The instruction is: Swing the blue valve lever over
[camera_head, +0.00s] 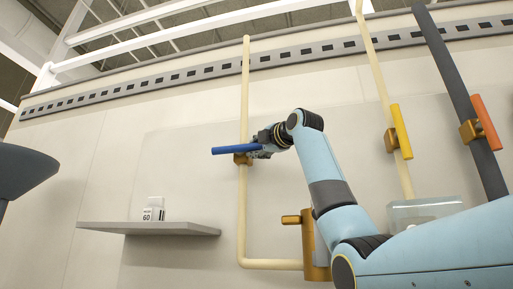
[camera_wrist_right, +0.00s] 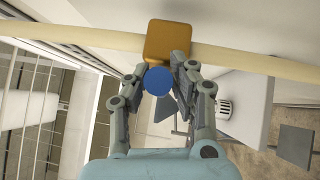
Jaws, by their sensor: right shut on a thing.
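The blue valve lever (camera_head: 229,150) lies nearly level across a cream vertical pipe (camera_head: 244,95) in the head view, its free end pointing left. Its brass valve body (camera_head: 243,159) sits on the pipe just below it. My right gripper (camera_head: 262,146) is at the lever's right end, shut on it. In the right wrist view the lever shows end-on as a blue disc (camera_wrist_right: 158,81) between the two fingers of the gripper (camera_wrist_right: 160,75), in front of the brass body (camera_wrist_right: 168,40). My left gripper is not in view.
A yellow lever (camera_head: 401,131) and an orange lever (camera_head: 486,122) stand on pipes to the right. A grey shelf (camera_head: 150,228) with a small white box (camera_head: 153,209) is at lower left. A brass fitting (camera_head: 315,245) and clear box (camera_head: 425,210) are lower right.

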